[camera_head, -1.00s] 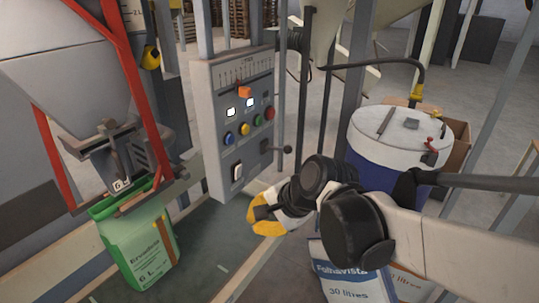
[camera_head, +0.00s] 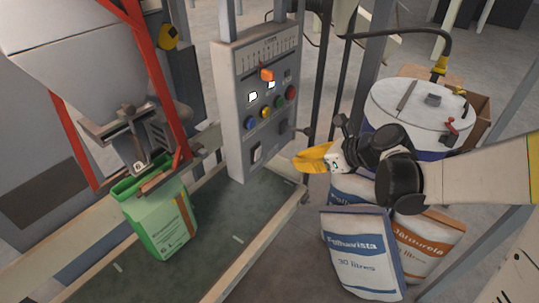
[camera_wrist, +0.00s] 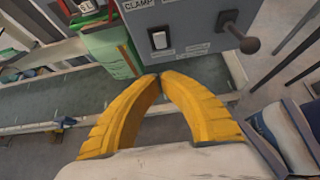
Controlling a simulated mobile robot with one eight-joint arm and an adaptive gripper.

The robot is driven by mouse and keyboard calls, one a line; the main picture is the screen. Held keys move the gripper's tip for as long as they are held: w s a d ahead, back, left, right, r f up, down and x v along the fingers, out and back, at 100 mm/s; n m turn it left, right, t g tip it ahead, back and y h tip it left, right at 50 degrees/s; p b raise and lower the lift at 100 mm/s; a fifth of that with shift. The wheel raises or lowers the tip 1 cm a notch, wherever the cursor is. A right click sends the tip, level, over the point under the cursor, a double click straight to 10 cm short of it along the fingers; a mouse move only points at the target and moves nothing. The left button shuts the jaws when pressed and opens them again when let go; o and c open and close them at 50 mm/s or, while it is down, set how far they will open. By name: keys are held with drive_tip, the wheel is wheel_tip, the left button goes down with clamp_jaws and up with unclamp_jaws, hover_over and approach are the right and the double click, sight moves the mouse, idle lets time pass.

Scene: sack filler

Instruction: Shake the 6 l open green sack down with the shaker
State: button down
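The green sack (camera_head: 152,222) hangs open-topped under the hopper spout (camera_head: 138,150), just above or on the dark platform; I cannot tell if its base touches. Part of it shows at the top left of the wrist view (camera_wrist: 112,50). The grey control panel (camera_head: 232,75) stands right of it, with coloured buttons, an orange slider, a white rocker switch (camera_wrist: 160,40) and a dark knobbed lever (camera_wrist: 250,45). A label reads "CLAMP"; I cannot tell which control is the shaker's. My gripper (camera_head: 297,161) is right of the panel's lower edge, yellow fingertips together (camera_wrist: 159,77), empty.
White filled sacks (camera_head: 360,252) stand on the floor below my arm. A blue drum with a white lid (camera_head: 420,105) stands behind it. A red frame (camera_head: 160,75) surrounds the hopper. The dark platform (camera_head: 215,235) before the panel is clear.

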sight(257, 155)
drive_tip(key=b+x, duration=0.1)
drive_tip(key=x, duration=0.3)
drive_tip(key=r+x, duration=0.1)
drive_tip(key=x, duration=0.3)
drive_tip(key=b+x, duration=0.1)
drive_tip(key=x, duration=0.3)
drive_tip(key=shift+w+a+r+b, duration=0.2)
drive_tip(key=shift+w+a+b, duration=0.15)
drive_tip(key=shift+w, duration=0.05)
drive_tip(key=shift+w+a+r, duration=0.2)
drive_tip(key=shift+w+a, duration=0.2)
drive_tip(key=shift+a, duration=0.1)
drive_tip(key=shift+w+a+r+g+h+p, duration=0.25)
drive_tip(key=shift+a+r+g+h+p, duration=0.35)
drive_tip(key=shift+p, duration=0.45)
drive_tip(key=shift+d+f, duration=0.1)
drive_tip(key=shift+f, duration=0.25)
drive_tip(key=shift+d, duration=0.1)
drive_tip(key=shift+r, duration=0.15)
